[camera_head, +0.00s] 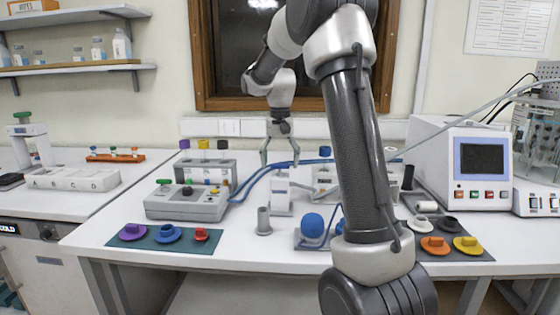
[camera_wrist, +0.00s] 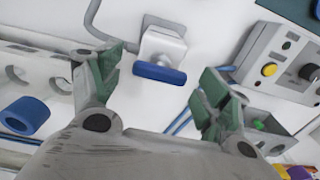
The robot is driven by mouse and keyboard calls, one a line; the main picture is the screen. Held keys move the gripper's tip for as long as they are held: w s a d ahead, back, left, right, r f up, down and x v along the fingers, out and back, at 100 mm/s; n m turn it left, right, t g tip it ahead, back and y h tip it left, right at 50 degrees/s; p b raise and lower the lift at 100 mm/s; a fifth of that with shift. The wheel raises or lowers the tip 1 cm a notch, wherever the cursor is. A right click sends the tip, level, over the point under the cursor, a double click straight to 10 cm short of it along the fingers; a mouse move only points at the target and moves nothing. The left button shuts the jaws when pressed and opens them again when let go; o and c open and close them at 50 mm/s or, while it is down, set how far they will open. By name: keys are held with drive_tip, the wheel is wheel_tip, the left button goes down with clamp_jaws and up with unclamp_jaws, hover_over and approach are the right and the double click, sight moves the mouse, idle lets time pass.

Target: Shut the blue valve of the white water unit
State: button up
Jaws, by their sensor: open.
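The white water unit (camera_wrist: 163,46) is a small white block in the upper middle of the wrist view. Its blue valve (camera_wrist: 158,74) is a bar-shaped handle lying nearly crosswise in that picture. My gripper (camera_wrist: 162,68) has its green-padded fingers spread, one on each side of the valve with clear gaps. Neither finger appears to touch it. In the head view my gripper (camera_head: 280,158) points down above the white unit (camera_head: 281,194), at the middle of the bench. I cannot make out the valve handle clearly there.
Blue hoses (camera_head: 250,181) run beside the unit. A white analyser (camera_head: 462,163) stands at right. My arm covers part of the right-hand bench.

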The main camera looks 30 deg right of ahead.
sight(280, 164)
drive_tip(key=shift+r, duration=0.1)
wheel_tip(280, 164, up, 12)
idle(0.4)
idle(0.4)
wheel_tip(280, 164, down, 4)
drive_tip(key=shift+s+r+n, duration=0.1)
drive_tip(key=shift+n, duration=0.8)
drive_tip(key=s+a+f+n+t, duration=0.1)
drive_tip(key=s+a, duration=0.1)
drive_tip(key=s, duration=0.8)
drive_tip(key=s+a+f+n+t, duration=0.2)
drive_tip(key=s, duration=0.8)
drive_tip(key=s+a+f+n+t, duration=0.1)
drive_tip(key=s+a+n, duration=0.1)
drive_tip(key=s, duration=0.8)
drive_tip(key=shift+s+a+f, duration=0.25)
drive_tip(key=shift+a+f, duration=0.15)
drive_tip(key=shift+a, duration=0.15)
drive_tip(key=shift+c, duration=0.4)
